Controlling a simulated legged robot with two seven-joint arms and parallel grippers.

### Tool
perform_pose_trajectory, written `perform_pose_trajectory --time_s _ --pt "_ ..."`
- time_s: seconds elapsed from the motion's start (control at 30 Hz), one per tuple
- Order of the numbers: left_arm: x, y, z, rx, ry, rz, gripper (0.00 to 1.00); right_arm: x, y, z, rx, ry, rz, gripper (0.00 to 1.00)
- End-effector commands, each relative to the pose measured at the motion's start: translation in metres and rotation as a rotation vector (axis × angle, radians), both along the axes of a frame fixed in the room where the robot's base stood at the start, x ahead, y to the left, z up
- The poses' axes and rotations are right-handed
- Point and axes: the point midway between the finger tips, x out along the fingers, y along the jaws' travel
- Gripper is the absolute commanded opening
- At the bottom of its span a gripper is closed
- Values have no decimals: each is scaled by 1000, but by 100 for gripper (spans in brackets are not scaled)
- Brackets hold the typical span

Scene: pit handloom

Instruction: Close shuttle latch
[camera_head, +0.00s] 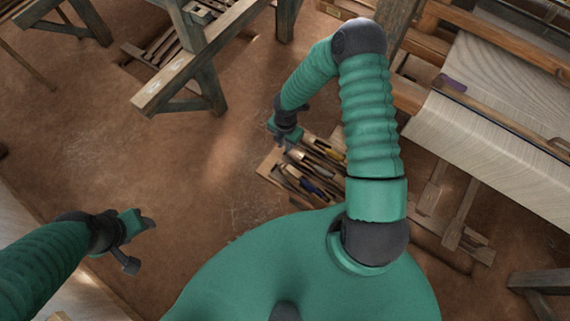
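I cannot make out a shuttle latch in this view. A wooden tray (268,168) holds several slim tools, among them dark, yellow-handled and blue-handled ones; I cannot tell whether one is a shuttle. My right gripper (281,143) points down at the tray's upper left edge. It is small and dark here, so its opening and any contact with the tray do not show. My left gripper (141,245) is at the lower left, over bare floor and far from the tray. Its two dark fingers are spread, with nothing between them.
The handloom with pale striped cloth (500,110) fills the right side. Wooden pedals (455,220) lie below it. A wooden trestle bench (195,60) stands at the upper left. Brown floor (190,180) is clear between my grippers. A wooden stand (540,283) is at the lower right.

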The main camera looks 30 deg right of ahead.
Motion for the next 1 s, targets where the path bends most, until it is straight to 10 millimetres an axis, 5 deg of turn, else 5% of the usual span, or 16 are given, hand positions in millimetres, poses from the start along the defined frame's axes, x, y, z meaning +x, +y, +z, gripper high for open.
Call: perform_pose_trajectory --time_s 0.2,0.43,1.0 --pt "0 0 -12 0 0 0 50 1 -3 65 -3 -5 -2 17" --pt "0 0 -16 0 0 0 50 1 -3 115 -2 -1 -2 17" --pt "0 0 -17 0 0 0 50 0 -1 126 0 3 -2 17"
